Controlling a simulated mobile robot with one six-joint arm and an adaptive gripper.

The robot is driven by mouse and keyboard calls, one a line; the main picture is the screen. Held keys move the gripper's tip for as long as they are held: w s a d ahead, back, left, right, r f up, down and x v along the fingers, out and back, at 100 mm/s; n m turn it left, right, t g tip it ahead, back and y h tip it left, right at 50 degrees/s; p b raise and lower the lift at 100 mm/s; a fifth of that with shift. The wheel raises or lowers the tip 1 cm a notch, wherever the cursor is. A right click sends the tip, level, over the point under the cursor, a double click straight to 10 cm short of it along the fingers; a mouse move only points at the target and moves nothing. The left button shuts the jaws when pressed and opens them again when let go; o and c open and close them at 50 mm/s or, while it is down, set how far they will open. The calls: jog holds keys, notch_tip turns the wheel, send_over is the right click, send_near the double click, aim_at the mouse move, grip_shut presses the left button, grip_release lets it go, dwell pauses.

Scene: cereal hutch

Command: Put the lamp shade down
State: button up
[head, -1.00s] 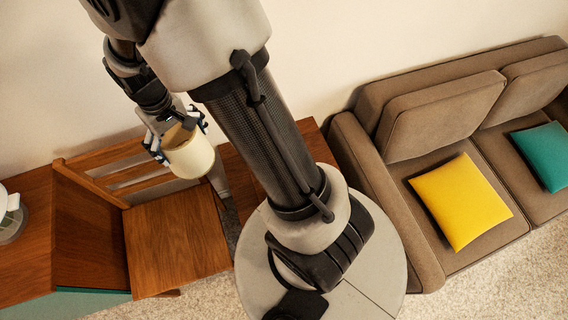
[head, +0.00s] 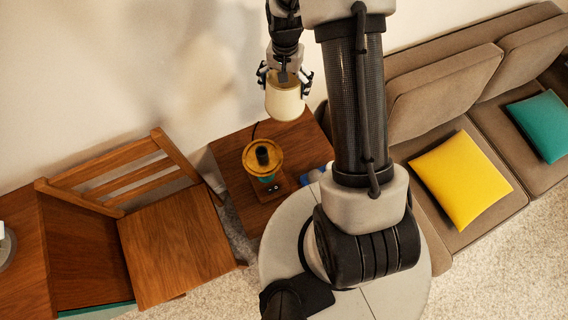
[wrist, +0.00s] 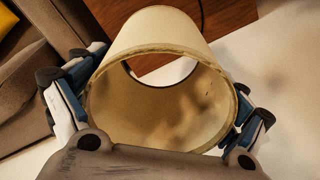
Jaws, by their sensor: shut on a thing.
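My gripper (head: 285,78) is shut on the cream lamp shade (head: 284,103), a finger on each side of it. In the head view the shade hangs over the back edge of the small wooden side table (head: 228,150), against the wall. The wrist view looks into the open, hollow end of the shade (wrist: 165,30), with the fingers at its left and right. On the side table stands what looks like the lamp base, a round amber piece with a black top (head: 262,158), in front of the shade in the picture.
A small blue thing (head: 316,178) lies on the table's right side, partly hidden by my arm. A wooden chair (head: 170,245) stands to the left. A brown sofa (head: 430,90) with yellow (head: 461,180) and teal (head: 541,126) cushions stands to the right.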

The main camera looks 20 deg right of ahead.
jog(key=w+d+f+m, duration=0.1)
jog(key=d+f+m, duration=0.4)
jog(key=d+f, duration=0.1)
jog(key=shift+d+f+b, duration=0.15)
jog(key=shift+f+b, duration=1.4)
jog(key=shift+f, duration=3.4)
jog(key=shift+d+f+b, duration=0.1)
jog(key=shift+f+b, duration=1.45)
jog(key=shift+f, duration=3.4)
jog(key=shift+f, duration=0.25)
jog(key=o, duration=0.7)
jog(key=shift+o, duration=0.5)
jog(key=shift+r, duration=0.15)
